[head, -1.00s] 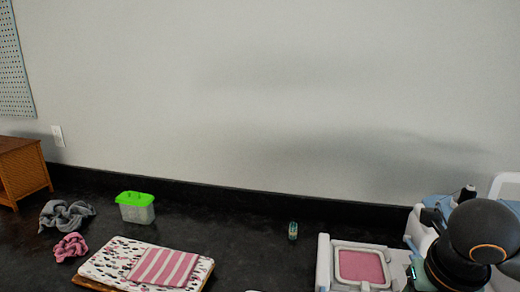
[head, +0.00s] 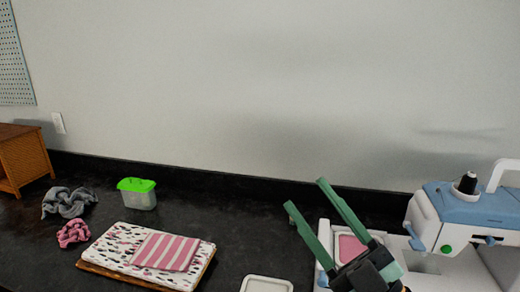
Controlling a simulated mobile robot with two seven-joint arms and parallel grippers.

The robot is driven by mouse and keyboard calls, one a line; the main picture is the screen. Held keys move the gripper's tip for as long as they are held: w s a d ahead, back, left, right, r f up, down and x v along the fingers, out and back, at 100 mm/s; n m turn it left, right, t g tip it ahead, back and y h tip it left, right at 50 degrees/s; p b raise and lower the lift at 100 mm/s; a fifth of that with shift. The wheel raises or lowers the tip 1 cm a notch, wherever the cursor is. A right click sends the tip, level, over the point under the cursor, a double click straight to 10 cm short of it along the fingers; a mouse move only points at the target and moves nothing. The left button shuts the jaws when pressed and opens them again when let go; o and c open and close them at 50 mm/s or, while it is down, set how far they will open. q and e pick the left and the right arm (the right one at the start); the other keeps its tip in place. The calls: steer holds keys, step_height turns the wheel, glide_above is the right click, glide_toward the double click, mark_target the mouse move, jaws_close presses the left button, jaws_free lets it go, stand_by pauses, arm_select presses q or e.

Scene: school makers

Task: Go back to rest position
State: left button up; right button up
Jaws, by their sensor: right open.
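My right gripper (head: 305,194) reaches up from the lower right of the head view. Its two green fingers are apart, with nothing between them. It is in front of the left side of the white hoop frame with pink fabric (head: 350,246) and partly covers it. The blue and white sewing machine (head: 462,215) stands to the right of the gripper, apart from the fingers. My left gripper is not in the view.
A green-lidded container (head: 137,194), grey cloth (head: 68,202) and pink cloth (head: 74,233) are at the left. Folded fabrics (head: 120,251) lie on a board nearby. A white frame (head: 266,285) shows at the bottom edge. Dark tabletop is clear at the centre.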

steer(key=w+d+f+m+g+h, duration=0.1)
steer(key=w+d+f+m+h, duration=0.1)
steer(key=d+f+m+h, duration=0.7)
steer(key=w+d+f+m+g+h, duration=0.25)
steer(key=f+m+h, duration=0.35)
steer(key=f, duration=0.6)
steer(key=s+d+f+g, duration=0.1)
steer(key=s+f+g, duration=0.1)
steer(key=s+f, duration=0.1)
steer(key=s+d+f+g+h, duration=0.1)
steer(key=s+f, duration=0.2)
steer(key=f, duration=0.2)
steer(key=s+f+g+h, duration=0.1)
steer(key=s+f+g, duration=0.1)
steer(key=s+f, duration=0.1)
steer(key=shift+d+f+g, duration=0.35)
steer(key=shift+d+f, duration=0.05)
steer(key=shift+f, duration=0.45)
steer(key=s+f+g, duration=0.6)
steer(key=s+f, duration=0.2)
steer(key=s, duration=0.4)
steer(key=w+a+f+t+y+p, duration=0.2)
steer(key=w+a+f+t+p, duration=0.1)
steer(key=w+a+f+t, duration=0.1)
steer(key=shift+w+a+f+t+y+p, duration=0.2)
steer(key=shift+a+f+t+y+p, duration=0.15)
steer(key=shift+f+t, duration=0.8)
